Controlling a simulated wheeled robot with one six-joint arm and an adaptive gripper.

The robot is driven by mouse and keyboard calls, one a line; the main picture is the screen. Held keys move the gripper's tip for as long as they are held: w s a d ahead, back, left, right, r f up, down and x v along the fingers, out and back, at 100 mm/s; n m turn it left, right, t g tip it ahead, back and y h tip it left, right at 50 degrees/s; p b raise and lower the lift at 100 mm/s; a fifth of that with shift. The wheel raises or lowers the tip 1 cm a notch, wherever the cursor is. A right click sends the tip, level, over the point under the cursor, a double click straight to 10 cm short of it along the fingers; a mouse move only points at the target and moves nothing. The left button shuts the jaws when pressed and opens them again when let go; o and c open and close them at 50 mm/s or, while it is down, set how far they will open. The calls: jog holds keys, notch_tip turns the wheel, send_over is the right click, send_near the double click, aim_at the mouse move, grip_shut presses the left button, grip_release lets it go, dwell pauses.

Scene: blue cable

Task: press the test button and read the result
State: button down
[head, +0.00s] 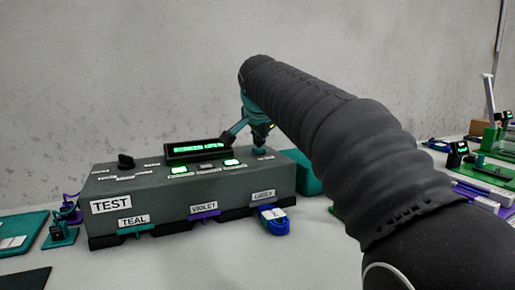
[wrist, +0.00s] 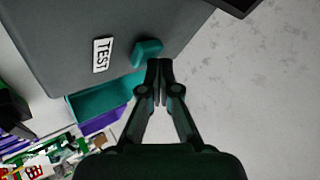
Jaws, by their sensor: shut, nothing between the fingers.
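The dark grey tester (head: 190,190) stands on the table, with a TEST label on its front. Its top carries a lit green display (head: 197,148), too small to read, two lit green keys and a black knob (head: 126,161). A teal test button (wrist: 147,52) sits beside a TEST label (wrist: 103,54) in the wrist view. My gripper (wrist: 160,66) is shut and empty, its fingertips close beside the button; I cannot tell whether they touch. In the head view my gripper is over the tester's right end. A coiled blue cable (head: 273,221) is at the right front port.
An open teal bin (head: 303,172) stands behind the tester's right end, with a violet bin (wrist: 102,122) beyond it in the wrist view. Teal trays and small fixtures lie at the left. More devices crowd the right side. The table front is mostly clear.

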jog(key=shift+f, duration=0.1)
dwell(0.4)
jog(key=shift+r+p, duration=0.85)
jog(key=shift+r, duration=0.05)
jog(key=shift+r, duration=0.15)
notch_tip(320, 180, up, 3)
jog(key=p, duration=0.2)
jog(key=shift+p, duration=0.35)
jog(key=shift+r, duration=0.85)
